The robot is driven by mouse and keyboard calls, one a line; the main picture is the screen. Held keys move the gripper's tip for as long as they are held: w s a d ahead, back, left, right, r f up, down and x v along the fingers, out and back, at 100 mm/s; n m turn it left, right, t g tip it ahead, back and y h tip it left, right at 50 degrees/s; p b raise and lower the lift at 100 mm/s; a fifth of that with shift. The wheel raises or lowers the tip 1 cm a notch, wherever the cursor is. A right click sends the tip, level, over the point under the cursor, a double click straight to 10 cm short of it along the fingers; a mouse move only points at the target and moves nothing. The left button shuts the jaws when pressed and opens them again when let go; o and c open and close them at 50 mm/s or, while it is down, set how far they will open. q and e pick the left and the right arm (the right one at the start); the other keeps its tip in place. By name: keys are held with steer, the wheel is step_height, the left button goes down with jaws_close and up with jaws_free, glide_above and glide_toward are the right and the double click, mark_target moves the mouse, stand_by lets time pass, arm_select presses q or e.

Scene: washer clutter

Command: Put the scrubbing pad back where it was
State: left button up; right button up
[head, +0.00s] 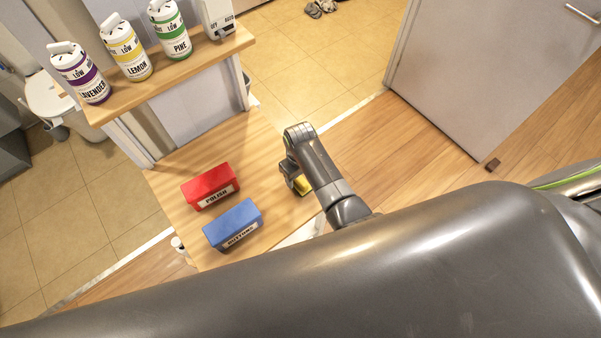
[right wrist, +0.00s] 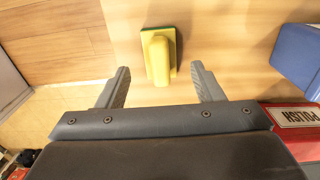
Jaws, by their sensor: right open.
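The yellow scrubbing pad (right wrist: 160,60) with a green underside lies on the wooden counter in the right wrist view. In the head view my right gripper (head: 297,181) is above the counter beside the pad. My left gripper is not in view.
A red POLISH box (head: 210,186) and a blue box (head: 233,224) stand left of my gripper on the wooden counter (head: 250,150). LAVENDER (head: 80,74), LEMON (head: 126,48) and PINE (head: 170,30) bottles stand on the raised shelf (head: 175,72). A grey door (head: 490,70) is at right.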

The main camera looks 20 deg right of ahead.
mark_target(300, 179)
step_height(300, 179, up, 6)
steer(key=p, duration=0.3)
steer(key=shift+r, duration=1.05)
